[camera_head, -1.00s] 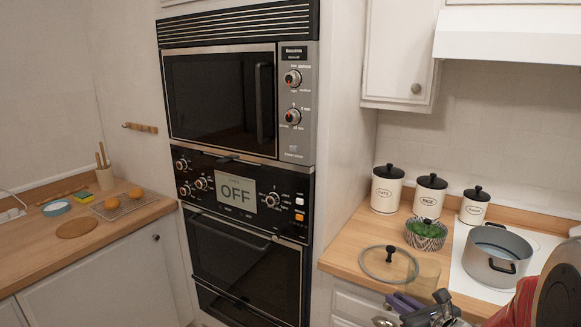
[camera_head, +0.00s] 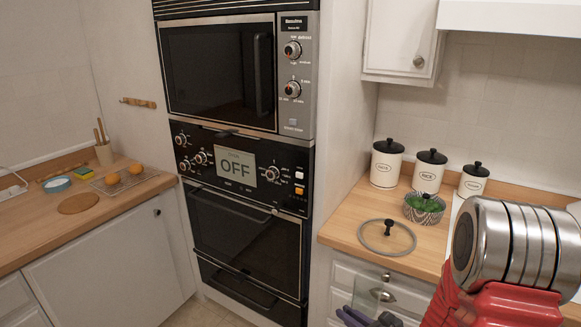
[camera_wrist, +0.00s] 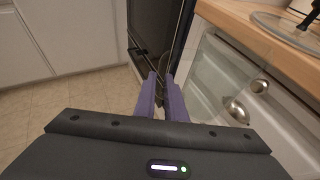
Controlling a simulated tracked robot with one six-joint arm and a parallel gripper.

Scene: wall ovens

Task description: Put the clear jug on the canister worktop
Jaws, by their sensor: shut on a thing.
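The clear jug (camera_head: 368,299) is faint and see-through in the head view, in front of the white drawers below the right-hand worktop's front edge. My gripper (camera_head: 362,317), with purple fingers, is shut on it at the bottom of that view. In the wrist view the fingers (camera_wrist: 161,80) are close together, and the jug's outline is hard to make out. The canister worktop (camera_head: 346,231) is wooden and carries three cream canisters with black lids (camera_head: 386,166) along its back.
A glass lid (camera_head: 375,246) lies near the worktop's front, with a patterned bowl of greens (camera_head: 424,212) behind it. Bare wood shows left of the lid and between it and the canisters. My arm hides the hob area. Wall ovens (camera_head: 245,170) stand to the left.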

